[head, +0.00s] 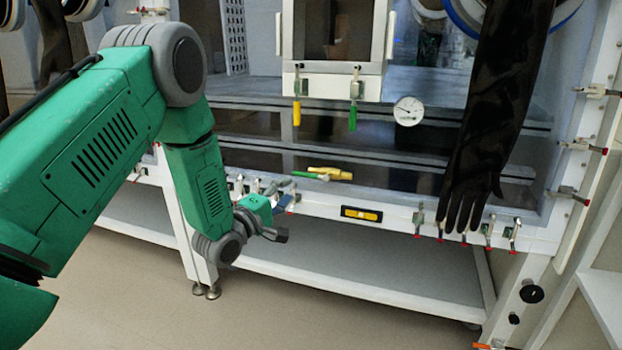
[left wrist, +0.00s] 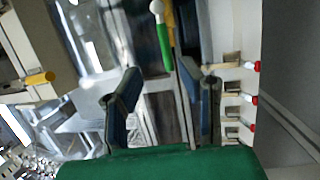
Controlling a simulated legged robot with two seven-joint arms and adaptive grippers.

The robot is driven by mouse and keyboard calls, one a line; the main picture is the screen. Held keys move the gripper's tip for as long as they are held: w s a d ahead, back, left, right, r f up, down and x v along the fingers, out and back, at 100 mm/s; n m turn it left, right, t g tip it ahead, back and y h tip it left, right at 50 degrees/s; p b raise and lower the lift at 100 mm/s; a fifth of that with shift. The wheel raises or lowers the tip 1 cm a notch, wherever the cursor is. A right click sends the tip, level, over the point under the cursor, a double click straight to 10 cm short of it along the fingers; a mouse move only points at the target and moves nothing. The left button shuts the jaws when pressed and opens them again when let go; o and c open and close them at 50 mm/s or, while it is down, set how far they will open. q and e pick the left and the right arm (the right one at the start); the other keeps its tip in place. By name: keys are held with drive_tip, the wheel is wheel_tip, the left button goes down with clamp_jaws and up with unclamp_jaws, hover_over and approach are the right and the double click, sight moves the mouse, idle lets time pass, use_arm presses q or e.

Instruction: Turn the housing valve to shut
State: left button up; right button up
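The valve on the glovebox front has a yellow body (head: 335,172) and a green lever (head: 307,176) with a white end. The lever lies nearly along the body, roughly level, in the head view. In the left wrist view the green lever (left wrist: 164,46) and its white end are beyond the fingertips, beside the yellow body (left wrist: 171,25). My left gripper (head: 284,215) is below and left of the valve, apart from it. In the left wrist view its two fingers (left wrist: 160,78) are spread with nothing between them. My right gripper is not in view.
Several toggle clamps (head: 418,218) with red tips line the lower frame. A yellow-and-dark level (head: 362,214) sits on that frame. A round gauge (head: 408,111) is above right of the valve. A black glove (head: 487,130) hangs at right. Yellow (head: 297,113) and green (head: 352,119) handles hang under the hatch.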

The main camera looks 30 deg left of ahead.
sight(304, 176)
use_arm(q)
drive_tip(key=w+b, duration=0.1)
drive_tip(key=w, duration=0.2)
drive_tip(key=w+b, duration=0.1)
drive_tip(key=w, duration=0.2)
drive_tip(key=w+b, duration=0.1)
drive_tip(key=w, duration=0.2)
drive_tip(key=shift+w+a, duration=0.35)
drive_tip(key=shift+a, duration=0.05)
drive_tip(key=shift+w+d+r, duration=0.1)
drive_tip(key=shift+w+d, duration=0.05)
drive_tip(key=shift+d, duration=0.1)
drive_tip(key=shift+a, duration=0.5)
drive_tip(key=c, duration=0.7)
drive_tip(key=shift+a+f, duration=0.1)
drive_tip(key=shift+f, duration=0.1)
clamp_jaws()
drive_tip(key=shift+d, duration=0.3)
drive_tip(key=shift+p, duration=0.4)
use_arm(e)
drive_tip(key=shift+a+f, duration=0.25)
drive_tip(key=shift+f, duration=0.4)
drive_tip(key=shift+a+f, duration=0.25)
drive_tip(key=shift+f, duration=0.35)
